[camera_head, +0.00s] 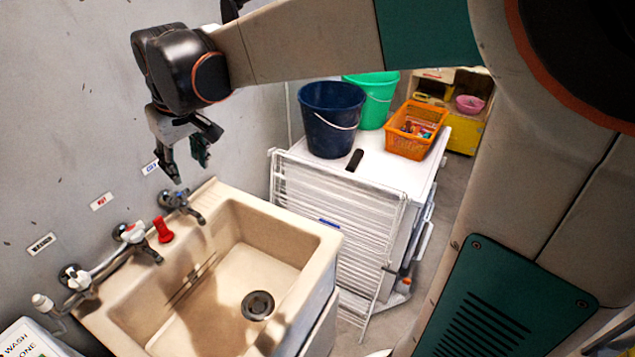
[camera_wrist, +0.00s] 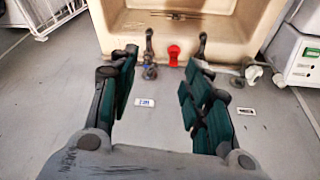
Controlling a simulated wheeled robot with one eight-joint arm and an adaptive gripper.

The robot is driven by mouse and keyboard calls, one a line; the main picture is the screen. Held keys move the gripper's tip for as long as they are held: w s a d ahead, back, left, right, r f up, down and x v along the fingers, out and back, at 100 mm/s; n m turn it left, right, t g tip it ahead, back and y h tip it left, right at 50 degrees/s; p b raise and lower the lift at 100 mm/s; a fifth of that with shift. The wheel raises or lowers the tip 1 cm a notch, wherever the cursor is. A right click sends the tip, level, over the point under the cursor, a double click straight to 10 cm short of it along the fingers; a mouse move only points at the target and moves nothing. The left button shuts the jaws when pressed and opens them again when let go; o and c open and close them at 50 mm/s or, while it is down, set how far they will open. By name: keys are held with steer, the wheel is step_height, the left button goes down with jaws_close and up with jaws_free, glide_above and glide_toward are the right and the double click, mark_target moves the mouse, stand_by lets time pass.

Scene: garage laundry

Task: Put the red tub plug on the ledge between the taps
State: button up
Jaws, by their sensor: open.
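The red tub plug (camera_head: 163,230) stands on the back ledge (camera_head: 187,221) of the beige sink, between the cold tap (camera_head: 181,203) and the middle tap (camera_head: 135,240). In the wrist view the red plug (camera_wrist: 173,54) also shows on the ledge between two taps. My gripper (camera_head: 187,170) is open and empty. It is above and behind the sink's far end, near the wall and apart from the plug. In the wrist view my gripper's green-padded fingers (camera_wrist: 157,80) are spread wide with nothing between them.
The sink basin (camera_head: 262,262) is empty, with a dark drain at its bottom. A white drying rack (camera_head: 335,225) leans beside the sink. A dark blue bucket (camera_head: 330,120), a green bucket (camera_head: 372,98) and an orange basket (camera_head: 416,130) stand on a white machine.

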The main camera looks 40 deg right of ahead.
steer(key=s+d+f+m+t, duration=0.1)
steer(key=s+d+f, duration=0.1)
steer(key=s, duration=0.9)
steer(key=s+d+f+m+t, duration=0.1)
steer(key=s+d+f+t, duration=0.1)
steer(key=s, duration=0.8)
steer(key=shift+s+d+f+t, duration=0.15)
steer(key=shift+s+d+t, duration=0.2)
steer(key=shift+d, duration=0.5)
